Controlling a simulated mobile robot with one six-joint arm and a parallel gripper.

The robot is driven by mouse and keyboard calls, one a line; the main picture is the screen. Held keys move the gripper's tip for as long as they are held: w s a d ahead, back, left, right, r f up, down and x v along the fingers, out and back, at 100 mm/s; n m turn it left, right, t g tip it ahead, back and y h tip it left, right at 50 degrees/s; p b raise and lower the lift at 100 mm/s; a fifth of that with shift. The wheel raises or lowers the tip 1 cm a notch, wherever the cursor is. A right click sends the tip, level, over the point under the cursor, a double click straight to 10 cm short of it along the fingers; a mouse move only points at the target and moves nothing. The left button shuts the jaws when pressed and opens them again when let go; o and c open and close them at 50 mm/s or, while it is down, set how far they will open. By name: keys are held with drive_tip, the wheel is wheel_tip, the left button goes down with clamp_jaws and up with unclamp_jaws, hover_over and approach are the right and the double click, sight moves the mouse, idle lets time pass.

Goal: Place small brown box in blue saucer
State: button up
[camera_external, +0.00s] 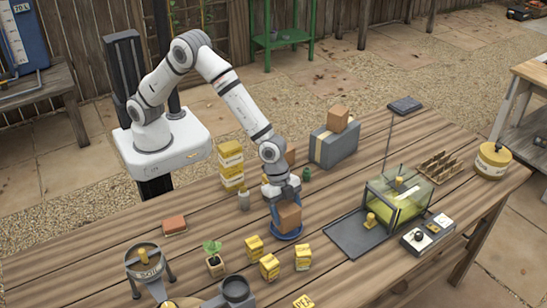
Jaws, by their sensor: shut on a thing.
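My gripper (287,203) points down over the wooden table and is shut on a small brown box (290,217). The box is upright, directly over or in the blue saucer (287,237). The saucer's front rim shows below the box. I cannot tell whether the box touches the saucer's bottom. The gripper and the box hide the middle and back of the saucer.
Several yellow boxes (269,266) stand in front of the saucer. A grey case (335,147) with a brown box (338,118) is behind. A dark mat (352,240) lies right.

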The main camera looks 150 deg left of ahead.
drive_tip(key=shift+f+b, duration=0.3)
drive_tip(key=shift+b, duration=0.25)
drive_tip(key=shift+f, duration=0.1)
drive_tip(key=o, duration=1.1)
drive_tip(key=shift+c, duration=0.2)
drive_tip(key=shift+r+p, duration=0.55)
drive_tip(key=shift+p, duration=0.05)
drive_tip(key=shift+s+r, duration=0.1)
drive_tip(key=shift+r, duration=0.25)
drive_tip(key=b+v, duration=0.1)
drive_tip(key=v, duration=1)
drive_tip(key=shift+s, duration=0.2)
